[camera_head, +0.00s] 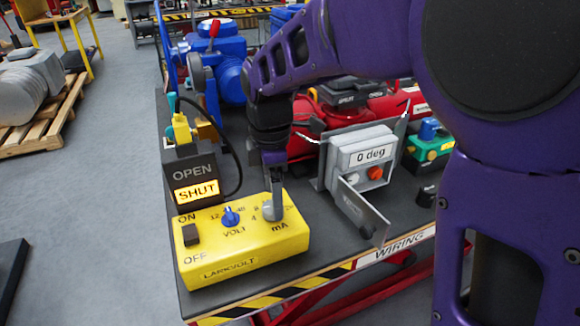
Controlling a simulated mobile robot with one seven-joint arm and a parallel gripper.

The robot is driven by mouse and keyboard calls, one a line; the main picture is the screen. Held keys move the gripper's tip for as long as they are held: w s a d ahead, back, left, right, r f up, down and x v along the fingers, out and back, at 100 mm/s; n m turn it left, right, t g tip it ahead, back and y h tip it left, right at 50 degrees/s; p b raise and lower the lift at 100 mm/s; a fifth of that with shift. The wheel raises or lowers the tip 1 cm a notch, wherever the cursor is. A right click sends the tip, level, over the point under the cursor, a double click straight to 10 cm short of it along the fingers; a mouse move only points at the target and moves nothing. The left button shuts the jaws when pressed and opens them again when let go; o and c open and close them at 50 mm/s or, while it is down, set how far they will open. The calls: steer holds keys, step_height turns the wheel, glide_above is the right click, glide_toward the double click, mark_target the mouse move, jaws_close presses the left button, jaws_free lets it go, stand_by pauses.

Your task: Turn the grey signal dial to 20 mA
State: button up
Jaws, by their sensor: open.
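The yellow LARKVOLT box (240,252) sits at the near left corner of the dark bench. Its mA dial area is on the right of its top, with a grey part (272,211) showing there. My gripper (273,200) reaches down from above right onto that spot, and its fingers mostly cover the dial. I cannot tell finger from dial clearly, nor whether they touch. The dial's pointer and its setting are hidden. My gripper is open. A blue VOLT dial (231,216) stands to the left, and a black ON/OFF switch (190,235) is at the far left of the box.
A sign (197,192) behind the box has SHUT lit and OPEN dark. A grey panel (363,155) reading 0 deg, with its small door open, stands right of the box. Red and blue actuators (228,63) stand behind. The bench's striped front edge (262,305) is close to the box.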

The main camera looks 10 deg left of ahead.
steer(key=shift+f, duration=1.1)
jaws_close()
